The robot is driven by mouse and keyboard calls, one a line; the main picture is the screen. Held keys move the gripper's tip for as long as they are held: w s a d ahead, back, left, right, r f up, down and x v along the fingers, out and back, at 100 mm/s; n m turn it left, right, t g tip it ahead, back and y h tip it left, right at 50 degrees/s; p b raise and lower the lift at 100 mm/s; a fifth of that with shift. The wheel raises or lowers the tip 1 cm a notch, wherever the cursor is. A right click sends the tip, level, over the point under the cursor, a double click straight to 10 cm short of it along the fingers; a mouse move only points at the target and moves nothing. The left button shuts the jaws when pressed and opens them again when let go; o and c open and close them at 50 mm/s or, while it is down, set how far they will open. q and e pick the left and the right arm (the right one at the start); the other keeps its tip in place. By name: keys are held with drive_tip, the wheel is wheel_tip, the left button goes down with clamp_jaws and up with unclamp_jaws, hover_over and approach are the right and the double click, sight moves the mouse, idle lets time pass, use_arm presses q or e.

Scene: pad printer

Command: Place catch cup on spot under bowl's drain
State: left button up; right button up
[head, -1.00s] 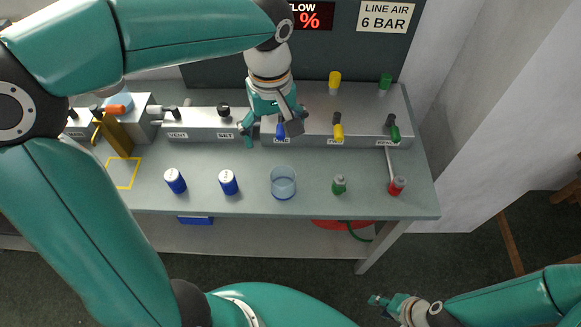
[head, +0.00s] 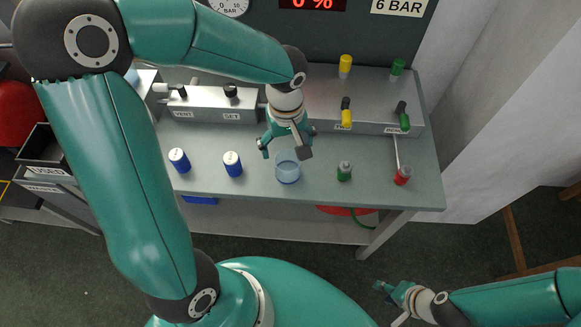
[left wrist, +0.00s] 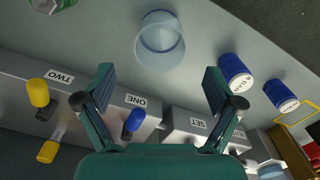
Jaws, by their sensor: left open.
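The catch cup, a clear bluish round cup (head: 288,172), stands upright on the bench near its front edge; it also shows in the left wrist view (left wrist: 160,45). My left gripper (head: 285,153) is open and empty, just behind the cup in the head view. In the left wrist view the cup lies ahead of the spread fingertips (left wrist: 158,77), apart from them. A yellow square outline (left wrist: 297,110) on the bench is partly in the left wrist view; my left arm hides it in the head view. I cannot make out the bowl or its drain. My right gripper (head: 389,294) is low at the right, away from the bench.
Two blue capped bottles (head: 232,164) stand left of the cup. A green bottle (head: 344,171) and a red one (head: 402,175) stand right of it. Behind is a grey valve block (head: 375,92) with coloured knobs. Bare bench lies between the cup and its neighbours.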

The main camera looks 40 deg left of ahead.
sight(288, 157)
use_arm(q)
drive_tip(key=shift+d+f+p, duration=0.15)
drive_tip(key=shift+f+p, duration=0.15)
drive_tip(key=shift+f, duration=2.05)
drive_tip(key=c, duration=1.1)
drive_tip(key=shift+r, duration=0.1)
wheel_tip(288, 157, up, 20)
drive_tip(key=w+d+f+m, duration=0.4)
drive_tip(key=w+f+m, duration=0.5)
drive_tip(key=m, duration=0.5)
drive_tip(key=shift+d, duration=0.35)
